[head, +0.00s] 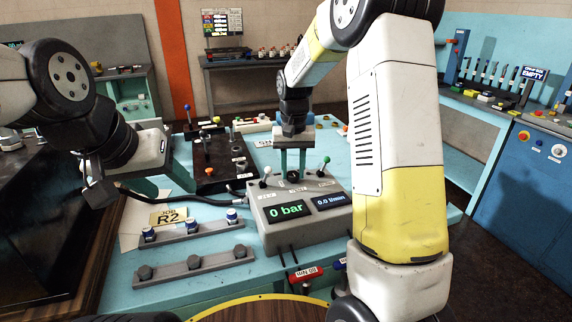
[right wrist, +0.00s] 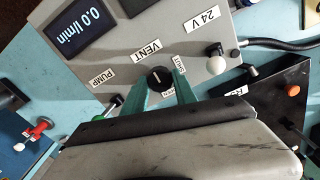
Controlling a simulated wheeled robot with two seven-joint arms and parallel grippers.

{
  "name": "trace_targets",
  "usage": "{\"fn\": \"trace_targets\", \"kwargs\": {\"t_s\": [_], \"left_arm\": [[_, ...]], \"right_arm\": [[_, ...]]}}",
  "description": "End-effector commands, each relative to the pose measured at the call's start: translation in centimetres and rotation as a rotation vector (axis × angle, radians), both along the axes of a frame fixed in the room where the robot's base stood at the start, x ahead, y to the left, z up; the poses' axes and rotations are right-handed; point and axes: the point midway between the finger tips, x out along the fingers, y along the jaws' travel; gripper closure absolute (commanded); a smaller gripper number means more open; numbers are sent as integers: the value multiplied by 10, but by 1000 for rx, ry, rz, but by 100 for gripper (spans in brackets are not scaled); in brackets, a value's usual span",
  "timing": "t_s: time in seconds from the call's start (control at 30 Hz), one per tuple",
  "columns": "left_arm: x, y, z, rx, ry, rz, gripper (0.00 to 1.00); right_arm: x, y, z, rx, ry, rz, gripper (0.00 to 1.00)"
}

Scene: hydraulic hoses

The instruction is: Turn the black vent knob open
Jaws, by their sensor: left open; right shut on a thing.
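The black vent knob (right wrist: 158,76) sits on the grey test box under the VENT label in the right wrist view. A white line marks its top. Small labels beside it are partly hidden by the fingers. My right gripper (right wrist: 163,86) has its green fingers on both sides of the knob and is shut on it. In the head view my right gripper (head: 293,174) points down at the back of the test box (head: 275,236), which reads 0 bar and 0.0 l/min. My left gripper (head: 128,190) is open at the left, above the table near a black hose.
A white-tipped lever (right wrist: 216,64) and a lever by the PUMP label (right wrist: 96,78) flank the knob. A black panel (head: 215,165) stands behind left.

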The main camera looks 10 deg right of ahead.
Motion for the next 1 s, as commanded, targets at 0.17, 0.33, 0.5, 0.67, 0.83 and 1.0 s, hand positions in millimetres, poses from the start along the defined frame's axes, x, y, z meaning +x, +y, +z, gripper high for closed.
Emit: {"fn": "trace_targets", "kwargs": {"t_s": [0.17,0.33,0.5,0.67,0.83,1.0], "left_arm": [[0,0,0,0,0,0,45],[0,0,0,0,0,0,45],[0,0,0,0,0,0,45],[0,0,0,0,0,0,45],[0,0,0,0,0,0,45],[0,0,0,0,0,0,45]], "right_arm": [[1,0,1,1,-3,-2,47],[0,0,1,1,-2,-1,45],[0,0,2,1,-2,0,45],[1,0,19,2,-4,0,45],[1,0,49,2,-5,0,45],[1,0,71,1,-3,0,45]]}}
